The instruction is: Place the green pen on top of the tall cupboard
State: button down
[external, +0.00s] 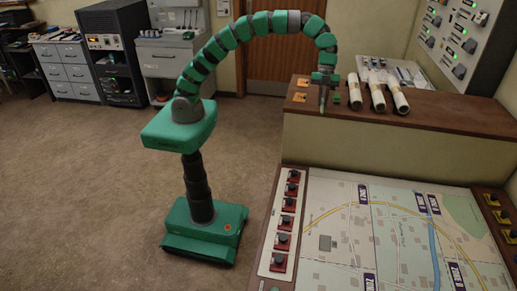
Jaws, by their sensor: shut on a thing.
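My gripper (325,86) points down over the left end of the brown ledge behind the map table. It is shut on a thin upright thing, which looks like the green pen (323,103). The pen's lower end is close to the ledge top; I cannot tell whether it touches. No thing is clearly the tall cupboard. The tallest furniture is a dark cabinet (119,55) with equipment panels at the back left, far from my gripper.
Several white rolls (377,92) lie on the brown ledge (425,117), right of my gripper. The map table (335,205) is in front. A grey drawer unit (72,75) and a pale cabinet (170,58) flank the dark cabinet. The carpet (90,180) at left is clear.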

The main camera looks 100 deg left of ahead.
jog(key=shift+m, duration=0.4)
jog(key=s+a+b, duration=0.1)
jog(key=s+a, duration=0.3)
jog(key=s, duration=0.1)
jog(key=s+a+b, duration=0.1)
jog(key=s+a, duration=0.3)
jog(key=s, duration=0.1)
jog(key=s+a+r+b, duration=0.1)
jog(key=s+a, duration=0.4)
jog(key=s, duration=0.1)
jog(key=shift+a, duration=0.1)
jog(key=w+p, duration=0.1)
jog(key=w, duration=0.4)
jog(key=w+a+f+p, duration=0.1)
jog(key=w+p, duration=0.1)
jog(key=w, duration=0.3)
jog(key=w+a+p, duration=0.1)
jog(key=w, duration=0.5)
jog(key=shift+a+f, duration=0.15)
jog(key=shift+f+p, duration=1.05)
jog(key=shift+f, duration=0.8)
